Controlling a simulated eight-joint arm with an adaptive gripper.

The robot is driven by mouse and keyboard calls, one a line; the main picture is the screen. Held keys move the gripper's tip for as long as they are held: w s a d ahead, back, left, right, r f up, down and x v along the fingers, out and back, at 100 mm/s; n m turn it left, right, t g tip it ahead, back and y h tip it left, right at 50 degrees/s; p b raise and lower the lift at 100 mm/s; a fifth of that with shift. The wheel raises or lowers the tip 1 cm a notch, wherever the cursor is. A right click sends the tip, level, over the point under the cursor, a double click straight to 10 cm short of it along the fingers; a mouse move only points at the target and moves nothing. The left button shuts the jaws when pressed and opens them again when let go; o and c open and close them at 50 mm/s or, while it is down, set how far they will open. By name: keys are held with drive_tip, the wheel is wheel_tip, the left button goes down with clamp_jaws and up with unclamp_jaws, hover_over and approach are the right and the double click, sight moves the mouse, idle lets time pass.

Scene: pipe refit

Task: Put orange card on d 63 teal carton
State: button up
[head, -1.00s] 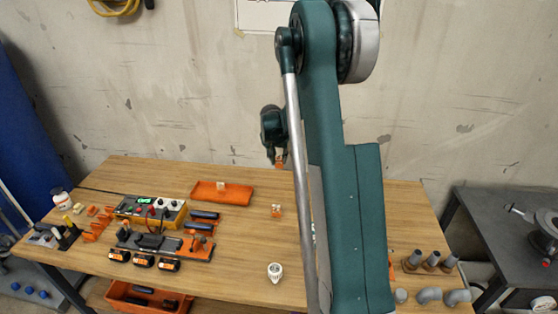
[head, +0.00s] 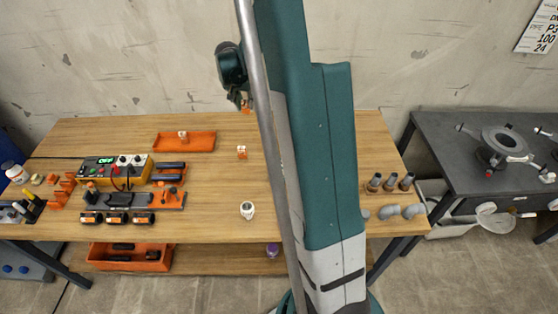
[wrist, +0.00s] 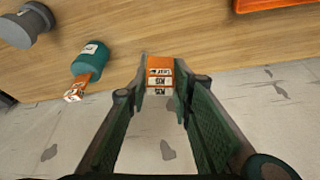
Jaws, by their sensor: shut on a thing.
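My gripper (wrist: 160,85) is shut on a small orange card-like piece (wrist: 159,61) with white printed labels, held between the fingertips. In the head view my gripper (head: 238,98) is raised near the table's back edge; a bit of orange shows beside it. In the wrist view a teal round-bodied thing (wrist: 91,59) with a white label and a narrower end is left of my gripper, apart from it. An orange-and-white piece (wrist: 76,91) is at its narrow end. I cannot make out a teal carton or a "d 63" mark; my arm hides part of the table.
The wooden table (head: 215,185) holds an orange tray (head: 184,142), a small orange-and-white piece (head: 242,153), a white round fitting (head: 247,210), a yellow meter (head: 115,168) and grey pipe fittings (head: 388,211). A dark table (head: 455,130) stands right. Bare wood shows around the white fitting.

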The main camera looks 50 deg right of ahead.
drive_tip(key=s+a+r+m+p, duration=0.1)
drive_tip(key=s+a+r+m, duration=0.1)
drive_tip(key=s, duration=0.7)
drive_tip(key=s+a+r+m+g+p, duration=0.1)
drive_tip(key=s+a, duration=0.3)
drive_tip(key=s, duration=0.6)
drive_tip(key=s+a+r+m+g+p, duration=0.1)
drive_tip(key=s+a+r+m+p, duration=0.2)
drive_tip(key=s, duration=0.7)
drive_tip(key=shift+s+r+h, duration=0.15)
drive_tip(key=shift+r+h, duration=0.25)
drive_tip(key=shift+r, duration=0.2)
hover_over(280, 163)
drive_tip(key=shift+f+b, duration=0.3)
drive_tip(key=shift+f, duration=2.6)
drive_tip(key=shift+f, duration=0.1)
drive_tip(key=shift+f+b, duration=0.3)
drive_tip(key=shift+f, duration=1.7)
drive_tip(key=shift+f, duration=0.2)
drive_tip(key=o, duration=0.7)
drive_tip(key=shift+r, duration=0.3)
